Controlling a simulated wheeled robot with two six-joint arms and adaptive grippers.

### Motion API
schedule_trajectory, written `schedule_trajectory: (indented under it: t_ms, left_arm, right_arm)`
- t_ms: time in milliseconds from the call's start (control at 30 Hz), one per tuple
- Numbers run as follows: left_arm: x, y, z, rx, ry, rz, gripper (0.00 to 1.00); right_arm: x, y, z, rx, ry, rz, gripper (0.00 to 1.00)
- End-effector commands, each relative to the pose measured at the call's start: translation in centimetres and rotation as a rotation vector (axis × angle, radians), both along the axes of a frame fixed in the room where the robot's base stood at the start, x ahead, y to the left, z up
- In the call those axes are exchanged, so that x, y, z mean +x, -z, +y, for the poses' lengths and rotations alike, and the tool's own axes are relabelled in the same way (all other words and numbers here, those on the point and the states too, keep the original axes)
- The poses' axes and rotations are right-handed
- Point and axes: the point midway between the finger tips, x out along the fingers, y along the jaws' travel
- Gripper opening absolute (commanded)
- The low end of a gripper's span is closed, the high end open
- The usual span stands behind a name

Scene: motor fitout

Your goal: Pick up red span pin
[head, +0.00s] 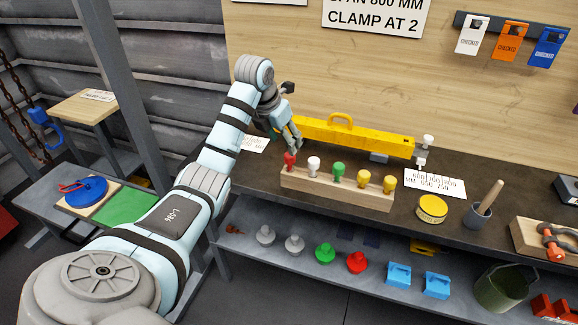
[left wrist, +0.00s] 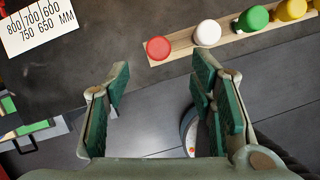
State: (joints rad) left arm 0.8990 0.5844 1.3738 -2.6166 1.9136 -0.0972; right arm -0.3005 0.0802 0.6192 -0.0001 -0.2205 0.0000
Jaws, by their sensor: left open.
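The red span pin (head: 290,160) stands at the left end of a wooden pin block (head: 330,192) on the dark bench. In the left wrist view its round red top (left wrist: 159,48) shows beyond the fingertips, slightly left of the middle of the picture. My left gripper (head: 295,146) is just above and behind the red pin in the head view. In the left wrist view its green-padded fingers (left wrist: 160,75) are wide apart with nothing between them. My right gripper is not in either view.
White (head: 314,164), green (head: 338,170) and yellow (head: 364,177) pins stand beside the red one. A yellow spreader beam (head: 350,136) lies behind the block. A yellow tin (head: 432,209) and a grey pot (head: 477,214) stand to the right. A lower shelf holds several coloured parts.

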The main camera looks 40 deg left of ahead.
Motion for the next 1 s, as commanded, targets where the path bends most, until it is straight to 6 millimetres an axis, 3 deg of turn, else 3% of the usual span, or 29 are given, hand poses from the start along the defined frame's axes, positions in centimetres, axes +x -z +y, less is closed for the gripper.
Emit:
schedule_trajectory:
  t_ms: [100, 500, 733, 1000]
  left_arm:
    - [1.1, 2.4, 0.0, -0.002, 0.001, 0.000, 0.50]
    - [3.0, 8.4, 0.3, -0.003, 0.003, -0.003, 0.50]
    - [3.1, 8.7, 0.4, -0.001, 0.003, -0.004, 0.50]
    - [3.1, 8.6, 0.4, -0.001, 0.003, -0.005, 0.07]
  right_arm:
    - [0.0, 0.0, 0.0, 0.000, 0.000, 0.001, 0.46]
    - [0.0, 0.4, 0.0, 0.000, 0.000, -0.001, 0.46]
    - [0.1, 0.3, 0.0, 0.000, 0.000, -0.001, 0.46]
    - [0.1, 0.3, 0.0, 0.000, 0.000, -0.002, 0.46]
